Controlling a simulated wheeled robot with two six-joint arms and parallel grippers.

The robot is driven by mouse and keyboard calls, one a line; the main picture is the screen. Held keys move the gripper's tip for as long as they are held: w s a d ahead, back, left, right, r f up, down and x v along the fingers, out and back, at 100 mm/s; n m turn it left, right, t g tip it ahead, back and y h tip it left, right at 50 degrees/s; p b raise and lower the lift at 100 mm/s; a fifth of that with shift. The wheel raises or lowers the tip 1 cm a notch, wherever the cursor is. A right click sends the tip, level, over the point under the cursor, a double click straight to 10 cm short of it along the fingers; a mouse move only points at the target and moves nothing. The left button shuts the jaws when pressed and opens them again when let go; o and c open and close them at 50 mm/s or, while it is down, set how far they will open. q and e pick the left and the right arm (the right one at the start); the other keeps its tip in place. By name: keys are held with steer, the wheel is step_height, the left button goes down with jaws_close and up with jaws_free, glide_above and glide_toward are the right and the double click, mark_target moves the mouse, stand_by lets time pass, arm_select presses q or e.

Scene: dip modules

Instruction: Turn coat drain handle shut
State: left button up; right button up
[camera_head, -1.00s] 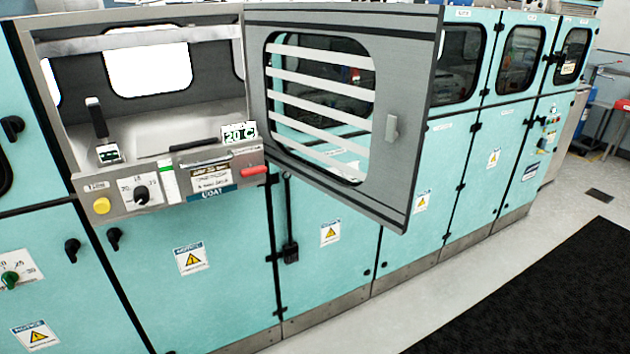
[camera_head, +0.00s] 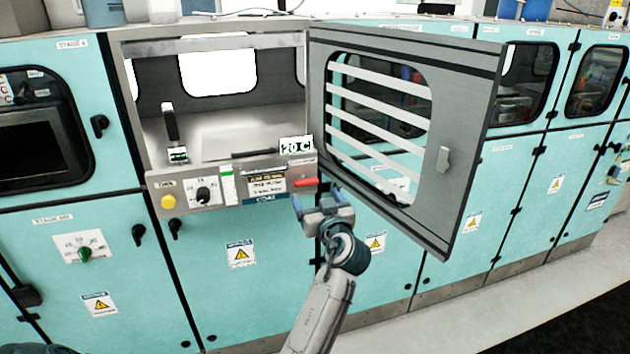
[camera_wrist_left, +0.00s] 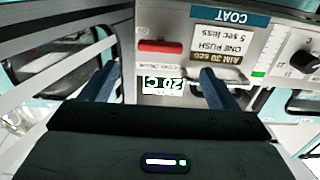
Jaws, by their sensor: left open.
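The red handle (camera_head: 306,182) sits at the right end of the grey COAT control panel (camera_head: 215,196) and lies level, pointing sideways. In the left wrist view, which is upside down, the red handle (camera_wrist_left: 160,47) shows beyond and between the two fingers. My left gripper (camera_head: 316,196) is open and empty, just below and in front of the handle; in the head view it looks close, but I see no contact. The blue fingers also show in the left wrist view (camera_wrist_left: 156,82). My right gripper is not in view.
An open grey door (camera_head: 465,165) with a slatted window stands out to the right of the panel, close to my left arm. A 20 C display (camera_head: 296,146) is above the handle. A yellow button (camera_head: 168,202) and black knob (camera_head: 203,195) are to its left.

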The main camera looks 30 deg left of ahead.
mark_target(307, 183)
arm_select(q)
steer(key=p+x, duration=0.2)
steer(key=x, duration=0.4)
steer(key=shift+w+a+r, duration=0.1)
steer(key=shift+r, duration=0.05)
steer(key=shift+w+a+p, duration=0.4)
steer(key=shift+a+p, duration=0.05)
steer(key=shift+a, duration=0.05)
steer(key=shift+f, duration=0.2)
steer(key=c, duration=1)
